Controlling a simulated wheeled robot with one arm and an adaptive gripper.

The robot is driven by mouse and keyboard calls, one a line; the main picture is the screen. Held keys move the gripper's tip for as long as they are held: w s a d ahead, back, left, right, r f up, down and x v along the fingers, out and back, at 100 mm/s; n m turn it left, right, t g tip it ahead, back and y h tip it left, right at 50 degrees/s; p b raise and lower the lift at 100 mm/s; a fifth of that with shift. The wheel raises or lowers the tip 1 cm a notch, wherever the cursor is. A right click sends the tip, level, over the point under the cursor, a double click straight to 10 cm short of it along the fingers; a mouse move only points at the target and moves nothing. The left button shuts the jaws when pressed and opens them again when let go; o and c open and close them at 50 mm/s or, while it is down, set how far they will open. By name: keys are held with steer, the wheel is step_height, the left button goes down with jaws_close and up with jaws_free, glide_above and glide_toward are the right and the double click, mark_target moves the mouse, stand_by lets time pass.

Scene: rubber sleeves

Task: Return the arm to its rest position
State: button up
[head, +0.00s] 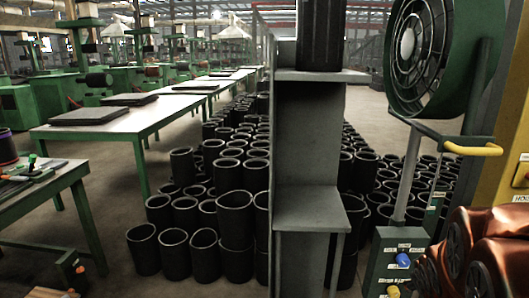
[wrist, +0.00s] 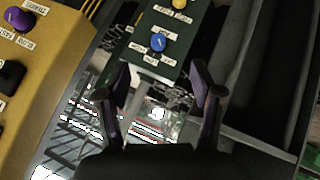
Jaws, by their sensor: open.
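My gripper (wrist: 160,102) shows in the wrist view with its two dark fingers spread apart and nothing between them. Beyond the fingertips is a dark green control box with a blue knob (wrist: 158,42) and a yellow knob. My copper-coloured arm (head: 480,255) fills the lower right corner of the head view, and its gripper end is out of that picture. The same control box (head: 388,262) stands just left of the arm in the head view.
A grey post with shelves (head: 310,207) stands in the middle, a black sleeve on its upper shelf. Many black rubber sleeves (head: 205,255) are stacked on the floor behind it. A green fan (head: 428,50) and a yellow handle (head: 472,148) are at right. Tables (head: 120,125) stand at left.

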steer(key=s+a+r+g+y+p, duration=0.1)
steer(key=s+a+r+g+p, duration=0.2)
steer(key=s, duration=0.6)
steer(key=s+a+r+m+g+y+p, duration=0.1)
steer(key=s+a+r+g+y+p, duration=0.1)
steer(key=s+a+r+p, duration=0.4)
steer(key=s+a+r+g+y+p, duration=0.1)
steer(key=s+a+r+g+p, duration=0.3)
steer(key=s+a, duration=0.7)
step_height(320, 180, up, 3)
steer(key=shift+s+a+f+g+y+p, duration=0.2)
steer(key=shift+s+g+y+p, duration=0.1)
steer(key=shift+s+p, duration=0.75)
steer(key=shift+s, duration=0.15)
